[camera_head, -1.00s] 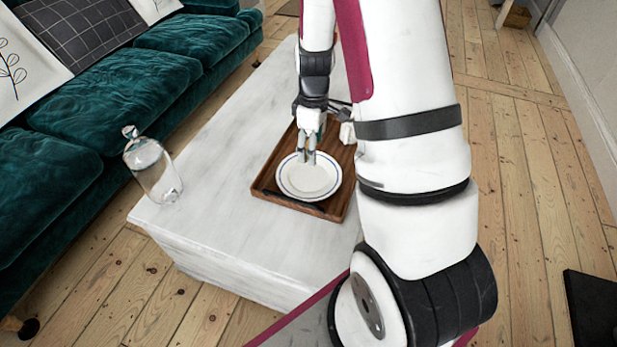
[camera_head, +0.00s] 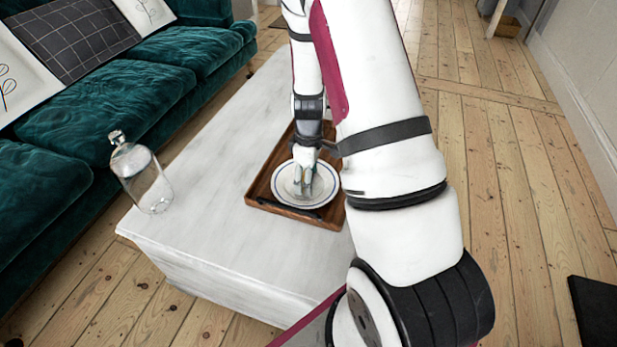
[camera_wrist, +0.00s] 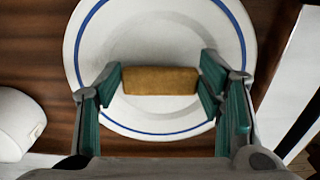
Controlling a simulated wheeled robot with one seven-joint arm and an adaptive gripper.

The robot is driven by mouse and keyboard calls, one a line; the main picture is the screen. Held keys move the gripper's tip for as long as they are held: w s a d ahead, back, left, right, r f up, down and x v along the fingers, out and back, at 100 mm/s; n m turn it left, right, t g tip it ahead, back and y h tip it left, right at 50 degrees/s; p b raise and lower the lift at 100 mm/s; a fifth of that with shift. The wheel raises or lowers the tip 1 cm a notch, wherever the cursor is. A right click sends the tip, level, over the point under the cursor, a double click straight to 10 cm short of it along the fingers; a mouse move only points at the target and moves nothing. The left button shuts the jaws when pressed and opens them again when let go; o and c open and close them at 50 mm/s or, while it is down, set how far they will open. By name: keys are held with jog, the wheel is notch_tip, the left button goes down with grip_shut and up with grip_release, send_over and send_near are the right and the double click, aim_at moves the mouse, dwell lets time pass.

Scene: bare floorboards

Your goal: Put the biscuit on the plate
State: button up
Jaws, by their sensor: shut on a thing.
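The biscuit (camera_wrist: 160,80) is a brown oblong block between my fingertips, over the plate in the wrist view. My gripper (camera_wrist: 161,83) is shut on it, one green-padded finger at each end. In the head view my gripper (camera_head: 304,193) points down over the middle of the plate, and the biscuit is hidden there. The plate (camera_head: 336,186) is white with a blue ring; it also shows in the wrist view (camera_wrist: 85,42). I cannot tell whether the biscuit touches the plate.
The plate stands on a wooden tray (camera_head: 262,185) with dark handles, on a pale marble-look table (camera_head: 215,215). A white cup-like object (camera_wrist: 18,125) is left of the plate in the wrist view. A glass bottle (camera_head: 143,180) stands near the table's left edge, beside a green sofa (camera_head: 120,95).

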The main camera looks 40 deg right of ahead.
jog(key=shift+f, duration=0.1)
jog(key=o, duration=0.4)
jog(key=shift+f, duration=0.1)
jog(key=o, duration=0.4)
